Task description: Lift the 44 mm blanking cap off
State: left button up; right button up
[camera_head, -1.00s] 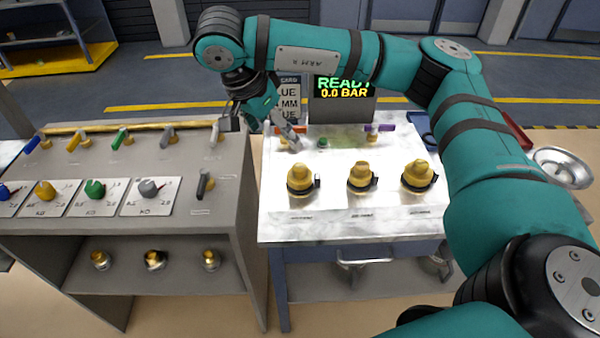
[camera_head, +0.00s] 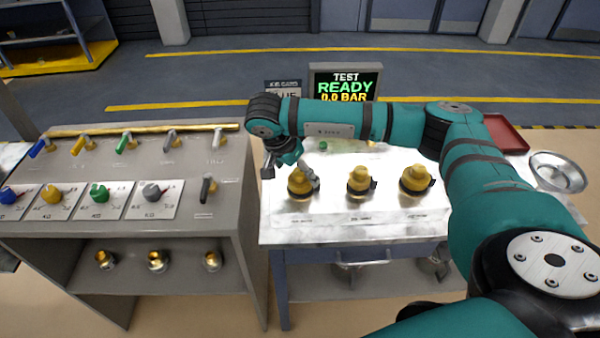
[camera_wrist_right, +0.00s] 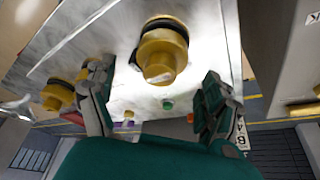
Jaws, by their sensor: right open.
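Three yellow blanking caps with dark bands stand in a row on the white bench top: the left cap (camera_head: 299,184), the middle cap (camera_head: 360,181) and the right cap (camera_head: 416,179). The labels before them are too small to read, so I cannot tell which is 44 mm. My right gripper (camera_head: 290,172) is open at the left cap, its fingers partly covering it. In the right wrist view the left cap (camera_wrist_right: 163,52) lies between the spread fingers, with visible gaps on both sides. The middle cap (camera_wrist_right: 56,94) is outside them. My left gripper is not in view.
A grey console (camera_head: 222,175) with levers and knobs stands left of the bench. Behind the bench are a test display (camera_head: 347,88) reading READY 0.0 BAR and a partly covered job card. A red tray (camera_head: 505,134) and a metal bowl (camera_head: 558,171) lie at the right.

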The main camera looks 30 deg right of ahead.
jog(key=shift+x, duration=1.25)
jog(key=c, duration=1.1)
jog(key=shift+r, duration=0.15)
